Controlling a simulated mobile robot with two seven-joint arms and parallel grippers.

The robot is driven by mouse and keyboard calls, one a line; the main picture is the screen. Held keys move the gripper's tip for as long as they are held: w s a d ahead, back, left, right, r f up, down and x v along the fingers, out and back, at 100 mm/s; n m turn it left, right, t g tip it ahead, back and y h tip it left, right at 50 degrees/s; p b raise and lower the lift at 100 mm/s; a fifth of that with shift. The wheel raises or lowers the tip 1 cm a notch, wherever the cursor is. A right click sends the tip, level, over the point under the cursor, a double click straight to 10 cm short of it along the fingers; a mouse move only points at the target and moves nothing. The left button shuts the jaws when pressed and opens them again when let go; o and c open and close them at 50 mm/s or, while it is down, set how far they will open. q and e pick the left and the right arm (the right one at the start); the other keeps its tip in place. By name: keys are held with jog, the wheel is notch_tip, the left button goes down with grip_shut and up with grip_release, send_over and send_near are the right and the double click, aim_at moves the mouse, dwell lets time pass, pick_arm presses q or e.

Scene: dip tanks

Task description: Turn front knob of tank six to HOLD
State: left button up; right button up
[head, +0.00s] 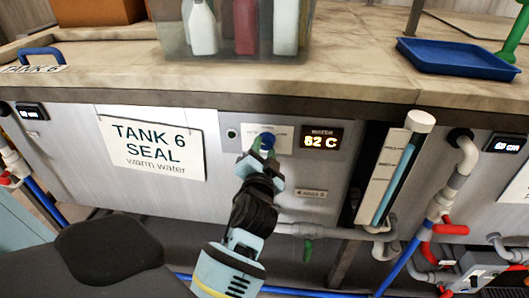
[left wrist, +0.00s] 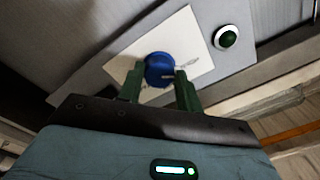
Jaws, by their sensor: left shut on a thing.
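The front of tank six carries a sign (head: 153,143) reading "TANK 6 SEAL warm water". The blue round knob (head: 268,140) sits on a pale label plate right of the sign; it also shows in the left wrist view (left wrist: 159,67). My left gripper (head: 262,152) is at the knob, its two green fingers (left wrist: 160,84) on either side of it and shut on it. A small pale mark shows on the knob's face in the left wrist view. The lettering on the plate is too small to read. My right gripper is not in view.
An orange display (head: 322,138) reading "WATER 82 C" is right of the knob, and a green button (left wrist: 227,37) is on the same panel. A level tube (head: 393,178) and pipes (head: 450,180) stand to the right. A blue tray (head: 457,58) and a bottle bin (head: 235,50) are on the counter.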

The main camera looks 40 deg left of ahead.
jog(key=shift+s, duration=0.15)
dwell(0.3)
pick_arm(q)
jog(key=o, duration=1)
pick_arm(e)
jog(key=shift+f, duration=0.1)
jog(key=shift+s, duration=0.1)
pick_arm(q)
jog(key=shift+s+d, duration=0.1)
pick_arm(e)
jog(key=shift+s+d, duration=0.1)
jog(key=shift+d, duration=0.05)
